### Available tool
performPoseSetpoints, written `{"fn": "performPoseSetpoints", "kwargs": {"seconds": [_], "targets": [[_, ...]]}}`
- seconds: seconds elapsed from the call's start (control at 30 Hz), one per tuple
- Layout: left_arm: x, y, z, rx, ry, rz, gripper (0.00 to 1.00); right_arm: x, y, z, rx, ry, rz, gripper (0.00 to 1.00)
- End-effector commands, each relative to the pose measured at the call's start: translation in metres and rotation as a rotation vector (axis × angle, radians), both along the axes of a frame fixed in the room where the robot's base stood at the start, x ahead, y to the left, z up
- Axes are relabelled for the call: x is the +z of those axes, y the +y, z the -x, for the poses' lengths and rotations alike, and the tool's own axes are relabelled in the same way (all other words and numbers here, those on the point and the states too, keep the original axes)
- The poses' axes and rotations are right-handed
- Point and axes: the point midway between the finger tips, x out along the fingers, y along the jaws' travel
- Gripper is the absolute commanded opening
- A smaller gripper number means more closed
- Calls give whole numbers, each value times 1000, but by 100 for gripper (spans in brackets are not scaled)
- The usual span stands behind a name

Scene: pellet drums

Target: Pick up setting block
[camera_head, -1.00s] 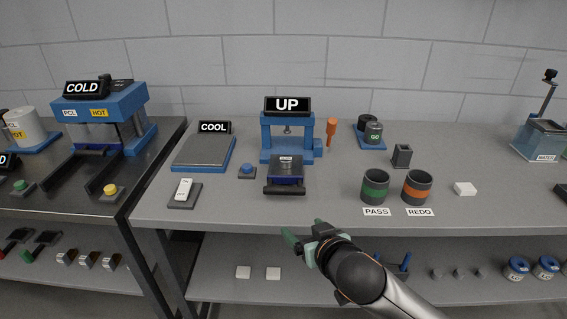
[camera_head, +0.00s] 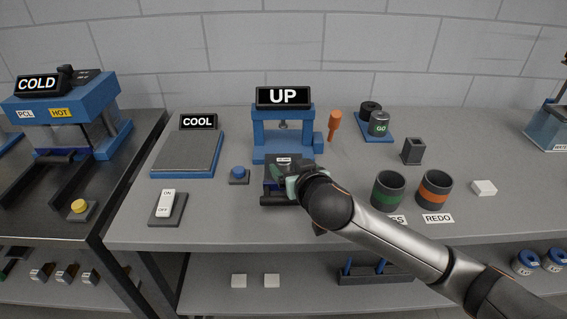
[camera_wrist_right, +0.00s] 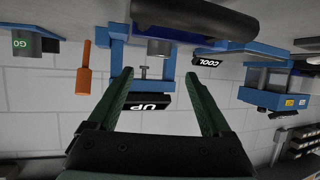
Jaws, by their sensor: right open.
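No thing in view is plainly marked as the setting block. A dark block with a small white label (camera_head: 283,159) sits at the front of the blue press (camera_head: 262,135) under the "UP" sign (camera_head: 283,97). My right gripper (camera_head: 284,178) is over the front of this block and hides part of it; I cannot tell whether they touch. In the right wrist view, which is upside down, my right gripper (camera_wrist_right: 160,78) is open, with nothing seen between its fingers. The press (camera_wrist_right: 117,45) and "UP" sign (camera_wrist_right: 151,103) show beyond. My left gripper is not in view.
Left are the "COOL" plate (camera_head: 187,153), a blue button (camera_head: 238,173) and an ON/OFF switch (camera_head: 167,204). Right are an orange-handled tool (camera_head: 334,125), a dark hollow block (camera_head: 413,152), green-banded (camera_head: 388,190) and orange-banded (camera_head: 433,189) cups and a white block (camera_head: 484,188).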

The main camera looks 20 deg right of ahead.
Motion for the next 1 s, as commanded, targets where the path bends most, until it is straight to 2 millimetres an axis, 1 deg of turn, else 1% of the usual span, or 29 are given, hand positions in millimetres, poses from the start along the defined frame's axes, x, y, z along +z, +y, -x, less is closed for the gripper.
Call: {"fn": "performPoseSetpoints", "kwargs": {"seconds": [0.1,0.27,0.47,0.6,0.73,0.97,1.0], "targets": [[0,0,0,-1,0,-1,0,-3,0,-9,0,-1,-1,83],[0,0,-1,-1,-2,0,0,-8,-1,-15,0,-1,1,83],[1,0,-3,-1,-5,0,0,-26,-4,-36,-2,0,3,83],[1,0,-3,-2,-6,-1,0,-32,-4,-49,-1,0,1,83],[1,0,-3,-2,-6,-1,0,-35,-4,-55,0,1,0,83],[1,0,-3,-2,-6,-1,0,-35,-3,-55,1,1,0,83],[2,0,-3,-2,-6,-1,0,-35,-3,-55,1,1,0,79]]}}
